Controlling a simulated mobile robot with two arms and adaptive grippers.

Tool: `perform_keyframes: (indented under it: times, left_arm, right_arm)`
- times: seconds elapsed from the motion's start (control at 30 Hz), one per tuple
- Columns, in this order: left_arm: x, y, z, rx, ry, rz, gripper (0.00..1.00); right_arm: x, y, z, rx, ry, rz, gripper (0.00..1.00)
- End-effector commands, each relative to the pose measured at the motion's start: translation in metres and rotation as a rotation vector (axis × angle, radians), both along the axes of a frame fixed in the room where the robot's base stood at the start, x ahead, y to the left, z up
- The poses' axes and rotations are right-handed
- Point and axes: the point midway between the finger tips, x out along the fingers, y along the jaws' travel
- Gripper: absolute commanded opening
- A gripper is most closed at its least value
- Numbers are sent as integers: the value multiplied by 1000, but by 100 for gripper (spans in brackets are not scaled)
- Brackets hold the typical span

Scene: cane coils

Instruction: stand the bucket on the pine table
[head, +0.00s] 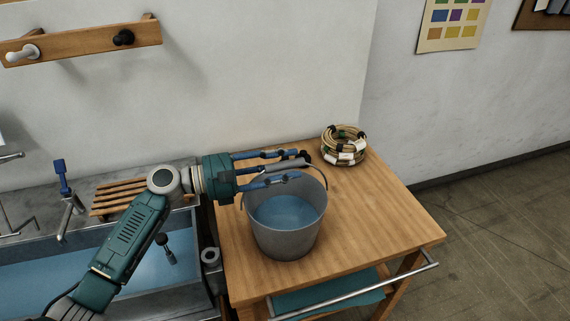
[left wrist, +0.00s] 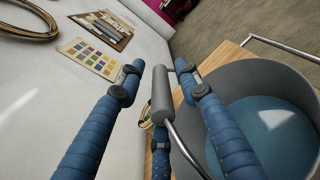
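The grey bucket (head: 288,236) stands upright on the pine table (head: 372,215), near its left side, with blue water inside. In the left wrist view the bucket (left wrist: 255,72) fills the right side. Its handle is raised, and the grey handle grip (left wrist: 160,95) lies between the fingers of my left gripper (left wrist: 165,80). The fingers are spread, with gaps visible beside the grip. In the head view my left gripper (head: 290,167) reaches in from the left, just above the bucket's back rim. My right gripper is not in view.
A coil of cane (head: 344,146) sits at the table's back corner. A sink with blue water (head: 150,270) and a slatted wooden rack (head: 117,196) are left of the table. A metal rail (head: 355,292) runs along the table's front. The table's right part is clear.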

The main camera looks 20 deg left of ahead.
Motion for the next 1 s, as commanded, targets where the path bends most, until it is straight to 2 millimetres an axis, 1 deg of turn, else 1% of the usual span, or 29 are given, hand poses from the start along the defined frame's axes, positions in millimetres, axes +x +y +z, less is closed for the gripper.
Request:
perform_keyframes:
  times: [0.07,0.17,0.27,0.4,0.6,0.8,1.0]
  left_arm:
    - [-1,2,0,1,1,0,34]
    - [-7,12,-1,2,0,2,34]
    - [-18,27,-2,4,0,2,34]
    - [-36,53,-2,4,2,2,34]
    - [-56,84,1,3,1,2,34]
    - [-66,98,4,1,0,0,34]
    - [-67,100,5,1,-1,-1,34]
  right_arm:
    - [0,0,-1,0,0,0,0]
    - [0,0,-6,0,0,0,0]
    - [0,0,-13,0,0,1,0]
    - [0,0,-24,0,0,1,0]
    - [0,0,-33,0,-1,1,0]
    - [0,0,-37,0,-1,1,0]
    - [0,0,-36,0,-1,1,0]
